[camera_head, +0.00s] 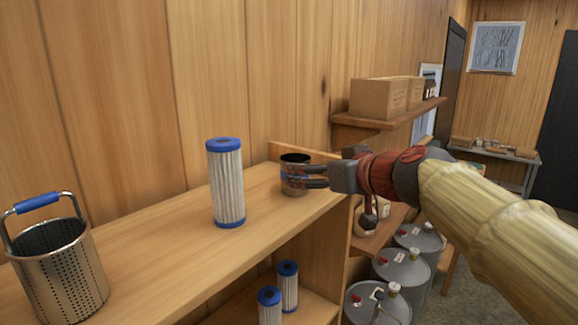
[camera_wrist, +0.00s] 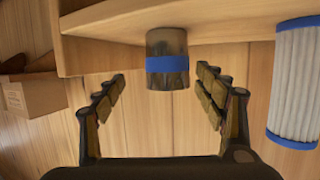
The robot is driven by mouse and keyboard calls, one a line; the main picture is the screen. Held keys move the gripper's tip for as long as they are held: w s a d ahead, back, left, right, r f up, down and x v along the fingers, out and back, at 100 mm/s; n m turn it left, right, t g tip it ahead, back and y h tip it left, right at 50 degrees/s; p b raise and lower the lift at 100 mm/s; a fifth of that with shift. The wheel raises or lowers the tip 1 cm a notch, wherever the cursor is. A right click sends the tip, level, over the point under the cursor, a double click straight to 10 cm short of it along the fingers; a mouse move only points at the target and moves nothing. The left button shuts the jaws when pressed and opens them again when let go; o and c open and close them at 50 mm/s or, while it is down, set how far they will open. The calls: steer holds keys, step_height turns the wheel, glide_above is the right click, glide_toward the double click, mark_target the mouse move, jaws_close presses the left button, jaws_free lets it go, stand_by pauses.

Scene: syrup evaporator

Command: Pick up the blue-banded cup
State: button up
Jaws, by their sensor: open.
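The blue-banded cup (camera_head: 292,190) is a dark metal cup standing upright near the right end of the wooden shelf's top board. In the wrist view the cup (camera_wrist: 167,64) shows upside down, with the blue band around its middle. My gripper (camera_head: 297,176) reaches in from the right at the cup's height, and its fingers hide part of the cup. In the wrist view my gripper (camera_wrist: 161,74) is open, with one finger on each side of the cup and a visible gap on both sides. I cannot tell how deep the cup sits between the fingers.
A white pleated filter with blue ends (camera_head: 227,184) stands left of the cup. A perforated metal basket (camera_head: 62,275) is at far left. Two more filters (camera_head: 288,288) stand on the lower shelf. The wooden shelf (camera_head: 165,240) has bare board between basket and filter. Metal drums (camera_head: 403,268) stand at right.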

mark_target(294, 158)
steer(key=shift+s+a, duration=0.1)
steer(key=shift+a, duration=0.5)
steer(key=shift+a+f, duration=0.1)
steer(key=shift+a, duration=0.05)
steer(key=p+x, duration=0.2)
steer(key=x, duration=0.3)
steer(key=shift+f, duration=0.1)
steer(key=shift+w+f, duration=0.25)
steer(key=shift+w, duration=0.3)
steer(key=shift+s, duration=0.1)
steer(key=shift+s+a, duration=0.1)
steer(key=shift+c, duration=0.3)
steer(key=c, duration=1.1)
steer(key=shift+r, duration=0.1)
steer(key=shift+c, duration=0.7)
